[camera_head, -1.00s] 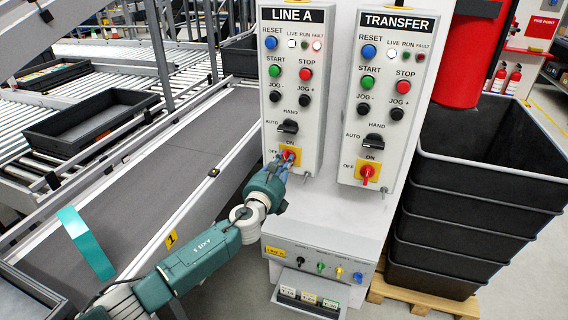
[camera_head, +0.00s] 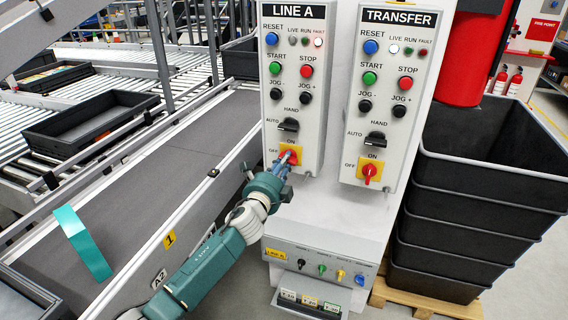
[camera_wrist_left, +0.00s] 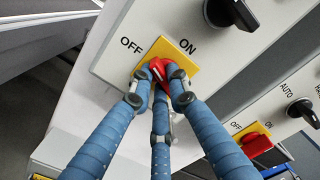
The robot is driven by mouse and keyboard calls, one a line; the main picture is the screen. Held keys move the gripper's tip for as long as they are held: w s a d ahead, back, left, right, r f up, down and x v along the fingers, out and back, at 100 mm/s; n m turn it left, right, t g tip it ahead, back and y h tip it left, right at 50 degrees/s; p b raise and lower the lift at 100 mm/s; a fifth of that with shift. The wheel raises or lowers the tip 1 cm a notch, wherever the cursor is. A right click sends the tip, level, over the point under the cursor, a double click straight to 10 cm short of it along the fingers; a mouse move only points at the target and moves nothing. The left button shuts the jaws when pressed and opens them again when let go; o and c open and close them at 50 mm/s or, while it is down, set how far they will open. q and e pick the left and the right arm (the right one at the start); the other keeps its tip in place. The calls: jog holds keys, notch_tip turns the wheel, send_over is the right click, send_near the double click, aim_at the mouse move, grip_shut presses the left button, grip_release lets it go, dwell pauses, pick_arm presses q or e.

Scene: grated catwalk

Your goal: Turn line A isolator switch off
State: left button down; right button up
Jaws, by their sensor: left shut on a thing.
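The LINE A isolator switch is a red rotary handle (camera_head: 293,158) on a yellow plate (camera_head: 285,150), low on the LINE A panel (camera_head: 270,115). My left gripper (camera_head: 289,158) is shut on the handle, coming from below left. In the left wrist view three blue fingers (camera_wrist_left: 160,90) close around the red handle (camera_wrist_left: 157,68). The handle looks slanted towards the OFF side of the yellow plate (camera_wrist_left: 180,58), though the fingers hide part of it. On LINE A the LIVE lamp (camera_head: 292,41) is dark and the FAULT lamp (camera_head: 318,42) glows. My right gripper is out of view.
The TRANSFER panel (camera_head: 390,110) stands close to the right, with its own red isolator (camera_head: 370,172) upright. A small LINE A box (camera_head: 320,262) sits below. A conveyor (camera_head: 150,165) runs at left; stacked black crates (camera_head: 480,210) stand at right.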

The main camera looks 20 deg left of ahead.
pick_arm(q)
jog(key=shift+f+n, duration=0.2)
jog(key=shift+n, duration=1.8)
jog(key=shift+d, duration=0.1)
jog(key=c, duration=1.7)
grip_release()
jog(key=shift+o, duration=0.2)
jog(key=s, duration=1.2)
jog(key=shift+a, duration=0.25)
